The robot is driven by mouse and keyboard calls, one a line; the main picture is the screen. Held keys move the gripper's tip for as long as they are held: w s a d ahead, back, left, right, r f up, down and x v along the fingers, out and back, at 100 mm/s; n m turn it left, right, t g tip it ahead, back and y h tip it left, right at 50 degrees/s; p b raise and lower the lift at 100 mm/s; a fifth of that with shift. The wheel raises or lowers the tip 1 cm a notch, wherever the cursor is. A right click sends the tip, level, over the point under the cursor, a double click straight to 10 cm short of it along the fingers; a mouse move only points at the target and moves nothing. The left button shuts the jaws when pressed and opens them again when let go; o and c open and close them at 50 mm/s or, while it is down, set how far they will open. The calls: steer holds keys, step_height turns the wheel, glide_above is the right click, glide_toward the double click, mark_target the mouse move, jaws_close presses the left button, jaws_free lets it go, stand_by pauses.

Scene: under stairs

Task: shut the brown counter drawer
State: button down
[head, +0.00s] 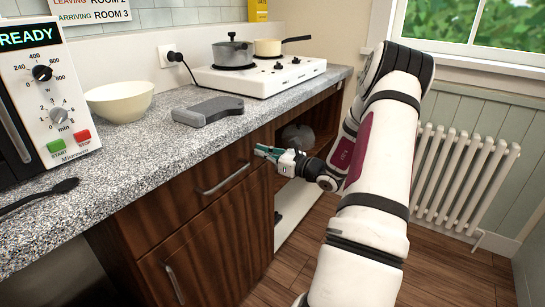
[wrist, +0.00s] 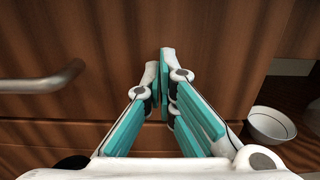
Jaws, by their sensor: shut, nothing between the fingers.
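The brown counter drawer (head: 205,168) is under the speckled countertop, with a curved metal handle (head: 222,179). Its front looks about level with the cabinet, but I cannot tell whether a small gap is left. My gripper (head: 262,153) is shut and empty at the right end of the drawer front, to the right of the handle. In the wrist view the closed teal fingers (wrist: 167,75) point at the brown drawer front (wrist: 110,35), with the handle (wrist: 45,80) to their left. The fingertips are close to the wood; contact cannot be told.
A brown door (head: 205,250) is below the drawer. An open compartment is to the right; a white bowl (wrist: 270,124) shows there in the wrist view. The countertop (head: 150,140) holds a microwave (head: 45,100), cream bowl (head: 120,101) and hob (head: 260,76). A radiator (head: 463,180) stands right.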

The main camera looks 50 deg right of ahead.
steer(key=shift+w+r, duration=0.1)
steer(key=shift+w, duration=0.2)
steer(key=s, duration=1.2)
steer(key=shift+s+d, duration=0.25)
steer(key=shift+d, duration=0.2)
